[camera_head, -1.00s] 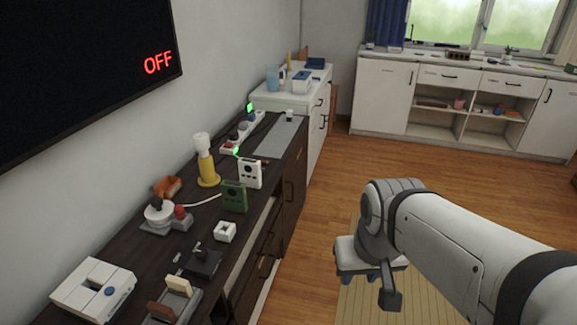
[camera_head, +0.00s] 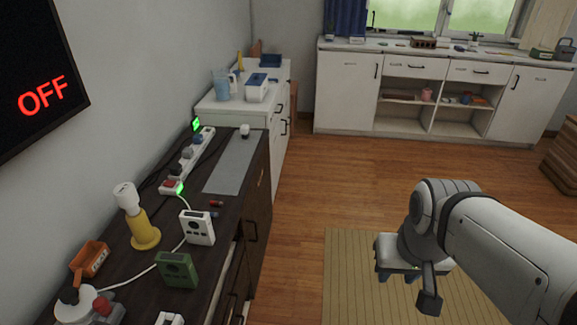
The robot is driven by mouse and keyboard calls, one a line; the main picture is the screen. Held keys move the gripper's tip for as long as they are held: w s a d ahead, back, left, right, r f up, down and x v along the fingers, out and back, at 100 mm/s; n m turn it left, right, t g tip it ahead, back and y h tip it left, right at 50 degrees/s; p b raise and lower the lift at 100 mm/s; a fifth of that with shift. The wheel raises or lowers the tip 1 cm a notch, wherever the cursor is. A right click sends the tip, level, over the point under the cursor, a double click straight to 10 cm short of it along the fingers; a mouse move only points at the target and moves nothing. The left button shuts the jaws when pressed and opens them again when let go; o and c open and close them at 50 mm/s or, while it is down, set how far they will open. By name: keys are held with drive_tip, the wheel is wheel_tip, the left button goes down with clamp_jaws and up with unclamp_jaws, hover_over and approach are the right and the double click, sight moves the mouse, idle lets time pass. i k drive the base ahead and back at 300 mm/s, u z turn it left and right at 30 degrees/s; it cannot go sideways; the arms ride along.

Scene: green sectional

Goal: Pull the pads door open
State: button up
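No label marks which door is the pads door. The dark sideboard (camera_head: 233,205) on the left has a closed front panel (camera_head: 255,205) with a dark handle (camera_head: 251,231) at its far end. The white cabinet at the back has a closed left door (camera_head: 347,92) and a closed right door (camera_head: 514,104), each with a dark handle. My gripper (camera_head: 397,276) hangs below my arm at lower right, over the mat. Its two small dark fingers appear apart with nothing visible between them. It is clear of every door, and my arm hides part of it.
A smaller white cabinet (camera_head: 283,148) stands beyond the sideboard. A yellow-based lamp (camera_head: 144,233), a green device (camera_head: 178,270) and a power strip (camera_head: 188,160) crowd the sideboard top. Wooden floor (camera_head: 340,175) is open between the furniture. A wooden crate (camera_head: 562,165) stands at right.

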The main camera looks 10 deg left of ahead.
sight(255, 222)
drive_tip(key=u, duration=0.1)
drive_tip(key=i, duration=0.95)
drive_tip(key=u, duration=0.55)
